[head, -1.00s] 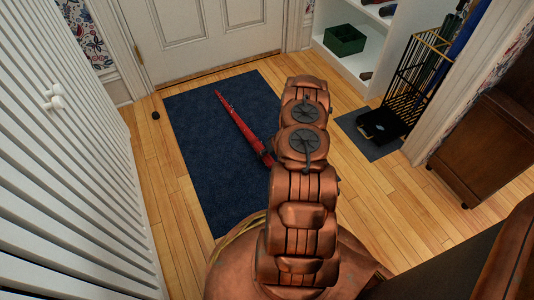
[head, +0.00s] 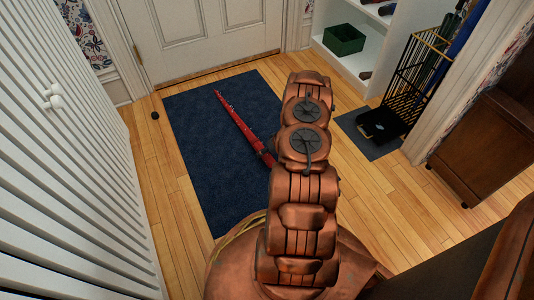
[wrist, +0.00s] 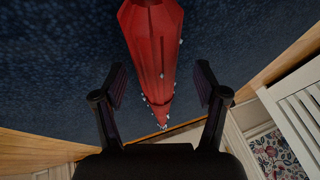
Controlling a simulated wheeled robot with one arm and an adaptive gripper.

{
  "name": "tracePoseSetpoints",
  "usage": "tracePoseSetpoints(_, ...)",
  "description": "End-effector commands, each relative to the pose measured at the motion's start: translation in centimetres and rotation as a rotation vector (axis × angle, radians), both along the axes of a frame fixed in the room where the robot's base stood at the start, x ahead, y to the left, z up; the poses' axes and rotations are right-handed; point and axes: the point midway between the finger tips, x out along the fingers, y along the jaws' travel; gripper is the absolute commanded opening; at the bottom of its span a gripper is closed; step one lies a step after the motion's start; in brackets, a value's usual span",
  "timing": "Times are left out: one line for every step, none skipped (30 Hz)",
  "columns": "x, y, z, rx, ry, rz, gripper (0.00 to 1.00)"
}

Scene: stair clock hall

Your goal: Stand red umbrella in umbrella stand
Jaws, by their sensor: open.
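The red umbrella (head: 241,127) lies closed on the dark blue mat (head: 195,130). Its near end is hidden behind my arm in the head view. In the wrist view the red umbrella (wrist: 153,55) runs down the picture, its narrowing end lying between the fingers. My gripper (wrist: 160,88) is open, one finger on each side of the umbrella, with gaps on both sides. Its distance above the umbrella is hard to tell.
A wooden cabinet (head: 486,148) stands at right, a white slatted door (head: 70,150) at left. A white door (head: 198,28) closes the back.

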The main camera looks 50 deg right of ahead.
Motion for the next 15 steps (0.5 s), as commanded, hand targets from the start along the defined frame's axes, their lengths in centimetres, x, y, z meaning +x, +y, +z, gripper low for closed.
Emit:
tracePoseSetpoints(-0.4,-0.2,1.3,0.000,-0.001,-0.001,0.72)
tracePoseSetpoints(-0.5,-0.3,1.8,0.000,-0.001,-0.001,0.72)
tracePoseSetpoints(-0.6,-0.5,2.4,0.000,-0.001,0.000,0.72)
tracePoseSetpoints(-0.7,-0.6,2.8,0.000,-0.001,0.000,0.72)
tracePoseSetpoints(-0.8,-0.7,3.3,-0.001,-0.001,-0.001,0.72)
tracePoseSetpoints(-1.0,-0.9,3.8,-0.001,-0.001,-0.001,0.72)
tracePoseSetpoints(-1.1,-1.1,4.2,-0.002,-0.001,0.000,0.72)
tracePoseSetpoints(-1.3,-1.1,4.5,-0.002,-0.001,-0.001,0.72)
tracePoseSetpoints(-1.5,-1.3,5.0,-0.003,-0.002,-0.001,0.72)
tracePoseSetpoints(-1.6,-1.4,5.3,-0.003,-0.002,0.000,0.72)
tracePoseSetpoints(-1.7,-1.4,5.5,-0.004,-0.002,0.000,0.72)
tracePoseSetpoints(-1.7,-1.5,5.8,-0.007,-0.003,0.000,0.72)
tracePoseSetpoints(-1.6,-1.6,6.1,-0.012,-0.004,0.001,0.72)
tracePoseSetpoints(-1.5,-1.7,6.4,-0.018,-0.004,0.001,0.72)
tracePoseSetpoints(-1.1,-1.9,6.9,-0.033,-0.006,0.001,0.72)
